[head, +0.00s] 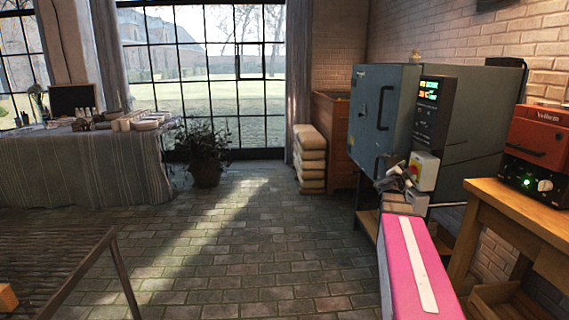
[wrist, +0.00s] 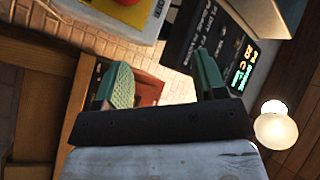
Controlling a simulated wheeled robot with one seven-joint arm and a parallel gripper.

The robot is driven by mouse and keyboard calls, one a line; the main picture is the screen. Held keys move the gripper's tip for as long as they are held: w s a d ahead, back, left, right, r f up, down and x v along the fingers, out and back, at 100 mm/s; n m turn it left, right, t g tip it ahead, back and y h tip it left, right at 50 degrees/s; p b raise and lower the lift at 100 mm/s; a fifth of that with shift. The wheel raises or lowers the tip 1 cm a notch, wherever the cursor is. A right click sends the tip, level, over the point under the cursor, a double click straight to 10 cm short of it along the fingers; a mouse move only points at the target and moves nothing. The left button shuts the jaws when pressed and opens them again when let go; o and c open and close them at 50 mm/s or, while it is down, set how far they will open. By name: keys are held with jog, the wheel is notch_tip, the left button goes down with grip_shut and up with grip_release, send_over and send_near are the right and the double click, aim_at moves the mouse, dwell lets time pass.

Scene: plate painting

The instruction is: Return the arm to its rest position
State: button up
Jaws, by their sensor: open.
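My arm, pink with a white stripe, reaches from the bottom right of the head view toward the front of the blue-grey kiln (head: 375,112). My gripper (head: 393,177) is at its far end, in front of the kiln's switch box (head: 425,172); its fingers are small there. In the wrist view my gripper (wrist: 164,82) shows two green fingers standing well apart, with nothing held between them. The wrist view is tilted and shows the kiln's dark control panel (wrist: 212,32) with lit digits beyond the fingers. I cannot tell whether the gripper touches the switch box.
A wooden table (head: 490,200) with a red Velhem unit (head: 540,150) stands close on the right. A slatted metal rack (head: 55,265) is at lower left. A cloth-covered table (head: 75,170), a potted plant (head: 205,150) and stacked bags (head: 311,158) stand farther back. The middle brick floor (head: 235,240) is clear.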

jog(key=s+a+f+n+g+y, duration=0.1)
jog(key=a+f+n+y, duration=0.7)
jog(key=a, duration=0.4)
jog(key=s+a+f+n+g+y, duration=0.1)
jog(key=s+a+f+n+y, duration=0.1)
jog(key=a+f+n+y, duration=0.7)
jog(key=s+a+f+g+h, duration=0.1)
jog(key=s+a+f+g, duration=0.3)
jog(key=s, duration=0.6)
jog(key=s+a+f+g+h, duration=0.2)
jog(key=s+a+f+g, duration=0.3)
jog(key=s+f+g, duration=0.3)
notch_tip(320, 180, down, 4)
jog(key=shift+s+r+n, duration=0.25)
jog(key=shift+s+n, duration=0.05)
jog(key=shift+s, duration=0.85)
